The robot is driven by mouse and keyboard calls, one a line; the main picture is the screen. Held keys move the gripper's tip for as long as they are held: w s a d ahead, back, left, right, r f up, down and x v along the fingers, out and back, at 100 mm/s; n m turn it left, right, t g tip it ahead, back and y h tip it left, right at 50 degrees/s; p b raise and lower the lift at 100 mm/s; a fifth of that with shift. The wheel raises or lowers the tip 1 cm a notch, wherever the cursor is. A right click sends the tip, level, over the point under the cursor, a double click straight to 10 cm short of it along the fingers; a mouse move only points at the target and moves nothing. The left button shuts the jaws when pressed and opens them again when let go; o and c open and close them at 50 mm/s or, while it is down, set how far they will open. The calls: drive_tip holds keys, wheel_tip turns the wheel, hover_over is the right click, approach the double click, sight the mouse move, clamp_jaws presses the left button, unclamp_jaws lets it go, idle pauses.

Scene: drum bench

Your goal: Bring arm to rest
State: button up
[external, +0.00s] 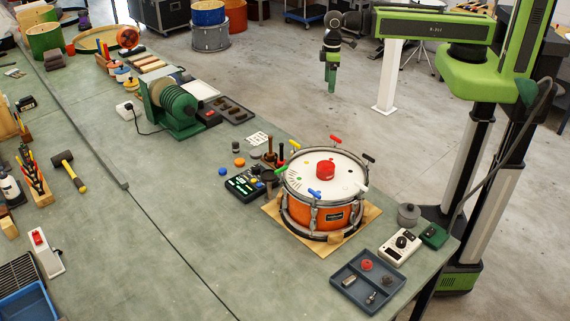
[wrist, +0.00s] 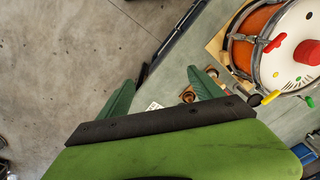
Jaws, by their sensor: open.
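My gripper (external: 332,88) hangs from the end of my green and black arm, pointing down over open floor beyond the far edge of the bench. In the wrist view, my gripper (wrist: 162,85) shows its two green fingers spread apart with nothing between them. The arm reaches out to the left from my green column at the right. The orange snare drum (external: 318,208) stands on a wooden board on the bench, below and apart from my gripper. A red knob-like piece (external: 325,170) sits on its white head. The drum also shows in the wrist view (wrist: 255,45) at the upper right.
A white post (external: 388,80) stands on the floor just right of my gripper. The concrete floor (external: 270,85) around it is mostly clear.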

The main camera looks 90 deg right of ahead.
drive_tip(key=shift+s+d+m, duration=0.15)
drive_tip(key=shift+d+m, duration=0.15)
drive_tip(key=shift+d, duration=0.2)
drive_tip(key=shift+s+d+m, duration=0.15)
drive_tip(key=shift+d+m, duration=0.15)
drive_tip(key=shift+d, duration=0.2)
wheel_tip(320, 180, down, 18)
drive_tip(key=b, duration=1.7)
drive_tip(key=shift+r+b, duration=0.2)
drive_tip(key=shift+b, duration=0.1)
